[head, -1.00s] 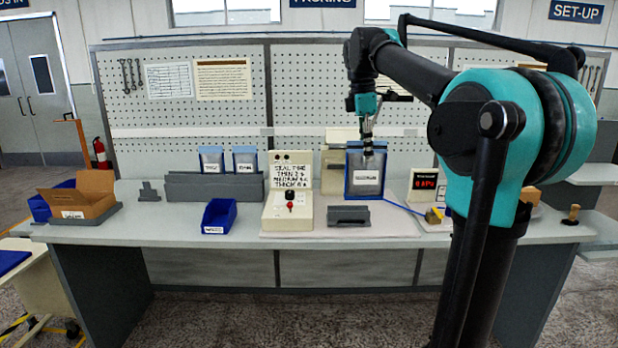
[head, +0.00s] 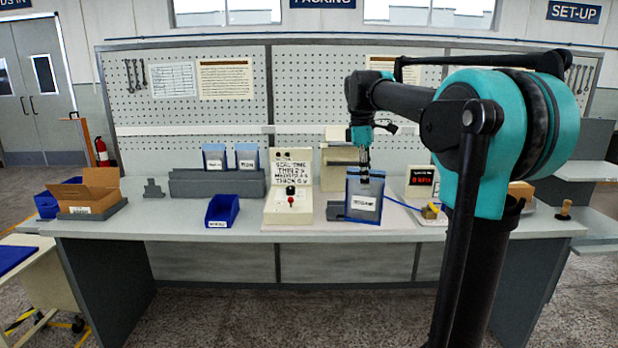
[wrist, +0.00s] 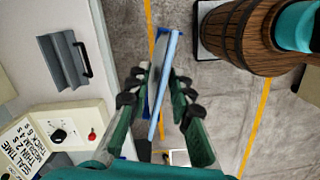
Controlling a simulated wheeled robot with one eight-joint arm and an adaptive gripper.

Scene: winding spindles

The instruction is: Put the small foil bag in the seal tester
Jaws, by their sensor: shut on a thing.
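My gripper (head: 365,177) is shut on the top of a blue-edged foil bag (head: 363,201) with a white label. The bag hangs upright, in front of the right part of a low grey stand (head: 338,212). In the wrist view the bag (wrist: 166,85) shows edge-on between the fingers (wrist: 160,85), with floor behind it, clear of the grey stand (wrist: 66,60). A unit with a red kPa display (head: 420,182), apparently the seal tester, stands to the right on the bench, partly hidden by my arm.
A cream control box (head: 289,205) with a red knob stands left of the bag. Two more foil bags (head: 213,157) (head: 245,157) stand in a grey rack (head: 215,184). A blue bin (head: 222,211) and an open carton (head: 90,190) are further left. A blue hose lies right of the bag.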

